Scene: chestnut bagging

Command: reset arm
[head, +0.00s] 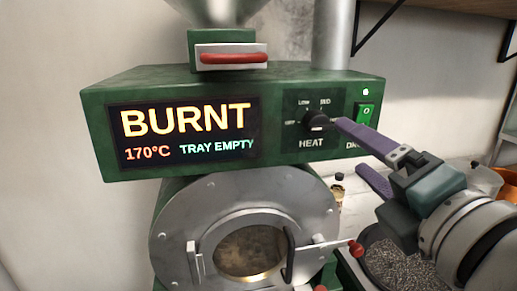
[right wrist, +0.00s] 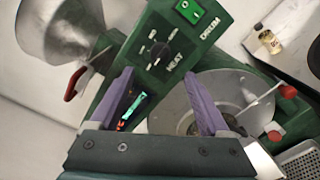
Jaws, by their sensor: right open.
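My right gripper (head: 349,146) is open and empty, its purple fingers spread in front of the right side of a green roaster (head: 275,90). In the head view the upper fingertip overlaps the edge of the black heat knob (head: 316,121); I cannot tell whether they touch. In the right wrist view the gripper (right wrist: 160,75) has a clear gap between its fingers, and the heat dial (right wrist: 160,48) lies beyond the tips. The roaster's display (head: 185,133) reads BURNT, 170°C, TRAY EMPTY. My left gripper is not in view.
A green switch (head: 364,114) sits right of the knob. Below is the round drum front (head: 175,225) with a windowed door. A red-handled slide (head: 233,57) is under the hopper (head: 215,10). A small bottle (right wrist: 268,40) and an orange bowl (head: 487,178) stand at the right.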

